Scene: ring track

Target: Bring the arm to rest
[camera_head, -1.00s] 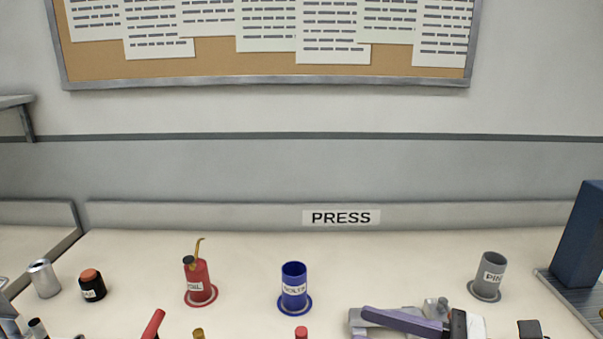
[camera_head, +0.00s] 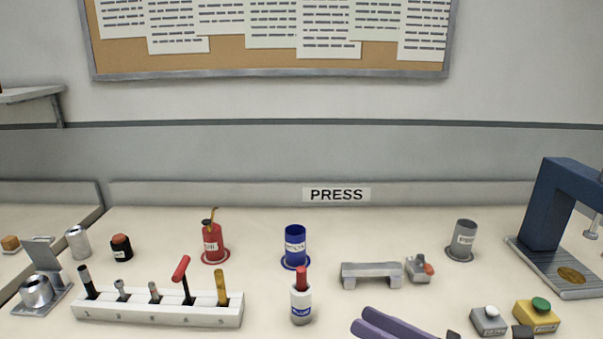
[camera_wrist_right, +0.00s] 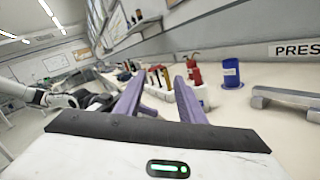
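A white numbered tool rack (camera_head: 160,313) holds several tools. Red oil can (camera_head: 213,243), blue cup (camera_head: 295,247) and grey cup (camera_head: 463,239) stand behind. The blue press (camera_head: 547,205), yellow button box (camera_head: 537,316) and grey button box (camera_head: 489,320) are at right.

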